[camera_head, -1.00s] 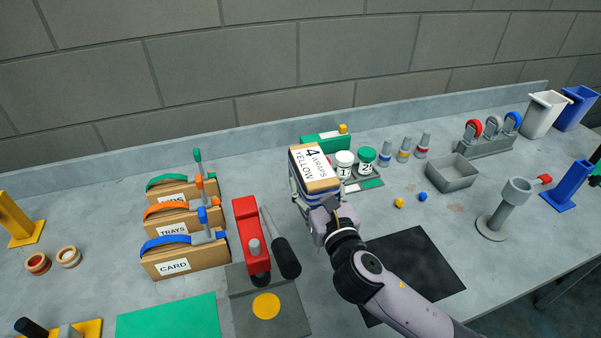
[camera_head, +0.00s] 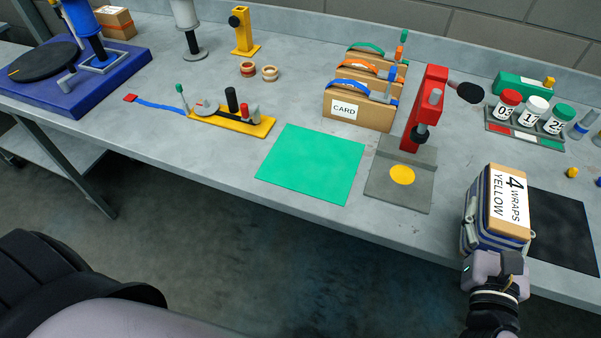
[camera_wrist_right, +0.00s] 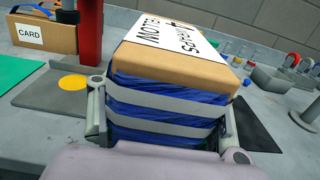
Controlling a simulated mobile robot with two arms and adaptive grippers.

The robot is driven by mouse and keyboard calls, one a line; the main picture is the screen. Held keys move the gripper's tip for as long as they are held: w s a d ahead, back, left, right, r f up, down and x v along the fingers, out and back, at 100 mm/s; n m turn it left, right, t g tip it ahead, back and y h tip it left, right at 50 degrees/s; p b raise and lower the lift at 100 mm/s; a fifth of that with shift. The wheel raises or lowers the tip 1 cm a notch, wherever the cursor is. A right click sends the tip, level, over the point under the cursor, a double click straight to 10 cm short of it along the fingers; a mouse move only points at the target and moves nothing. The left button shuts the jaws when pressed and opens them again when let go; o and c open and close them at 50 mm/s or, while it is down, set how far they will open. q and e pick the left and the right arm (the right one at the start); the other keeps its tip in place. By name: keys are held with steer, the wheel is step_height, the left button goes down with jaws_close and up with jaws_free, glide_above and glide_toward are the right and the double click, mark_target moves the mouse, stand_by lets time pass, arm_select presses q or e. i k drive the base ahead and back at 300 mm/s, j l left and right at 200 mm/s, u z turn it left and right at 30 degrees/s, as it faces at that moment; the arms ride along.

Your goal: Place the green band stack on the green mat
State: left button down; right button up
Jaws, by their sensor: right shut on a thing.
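My right gripper (camera_head: 495,262) is shut on a banded stack (camera_head: 478,215) in the head view. The stack has blue layers, pale grey bands and a cardboard top reading "4 WRAPS YELLOW"; I see no green band on it. It is upright in front of the left part of the black mat; its height above the bench is unclear. In the right wrist view, the stack (camera_wrist_right: 165,108) sits between the fingers (camera_wrist_right: 165,125). The flat green mat (camera_head: 312,163) lies bare near the bench's front edge, left of the gripper. My left gripper is out of view.
A grey plate (camera_head: 400,195) with a yellow disc and a red upright press (camera_head: 428,105) stands between mat and stack. Cardboard boxes (camera_head: 358,112) with coloured arches stand behind. The black mat (camera_head: 565,225) is at right. A yellow fixture (camera_head: 235,122) is left of the green mat.

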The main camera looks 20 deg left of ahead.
mark_target(312, 160)
steer(key=k+l+u, duration=0.1)
steer(key=u, duration=1.3)
steer(key=k+l+u, duration=0.35)
steer(key=k+l, duration=0.25)
steer(key=i+l, duration=0.3)
